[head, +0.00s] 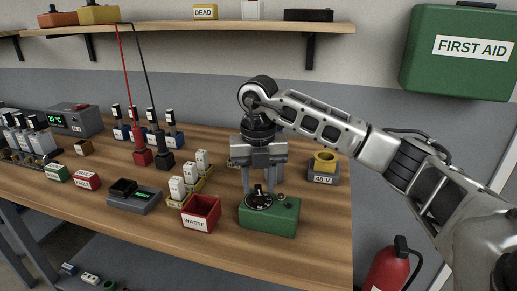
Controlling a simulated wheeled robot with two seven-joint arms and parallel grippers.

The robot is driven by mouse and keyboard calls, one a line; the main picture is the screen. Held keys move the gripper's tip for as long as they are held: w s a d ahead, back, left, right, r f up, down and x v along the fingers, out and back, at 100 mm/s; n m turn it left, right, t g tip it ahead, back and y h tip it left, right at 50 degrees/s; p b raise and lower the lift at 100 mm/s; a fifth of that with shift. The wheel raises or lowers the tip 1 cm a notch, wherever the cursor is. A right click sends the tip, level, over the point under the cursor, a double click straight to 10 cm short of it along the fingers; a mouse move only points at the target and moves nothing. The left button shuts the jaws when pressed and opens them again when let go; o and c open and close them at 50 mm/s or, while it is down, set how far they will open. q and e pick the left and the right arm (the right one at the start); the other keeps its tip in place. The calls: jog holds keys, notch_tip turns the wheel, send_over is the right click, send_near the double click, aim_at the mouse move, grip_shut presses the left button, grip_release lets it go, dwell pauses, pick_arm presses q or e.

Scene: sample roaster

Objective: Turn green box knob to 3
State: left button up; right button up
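The green box (283,223) stands near the right front edge of the wooden workbench. On its top is a black round dial with a knob (259,198); the markings are too small to read. My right gripper (260,187) points straight down over the dial. Its two fingers are apart, one on each side of the knob. I cannot tell whether they touch it. A small round part (280,197) sits on the box top to the right of the dial. My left gripper is not in view.
A red WASTE bin (201,214) stands just left of the green box. Behind are a yellow tray with white blocks (177,188) and a grey box marked 48 V (323,178). A scale-like device (135,200) lies further left. A shelf (200,30) runs above.

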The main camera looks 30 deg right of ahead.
aim_at(258, 189)
pick_arm(q)
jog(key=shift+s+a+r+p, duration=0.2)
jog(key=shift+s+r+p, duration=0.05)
jog(key=shift+p, duration=0.75)
pick_arm(e)
notch_tip(258, 189, up, 15)
jog(key=shift+f, duration=0.2)
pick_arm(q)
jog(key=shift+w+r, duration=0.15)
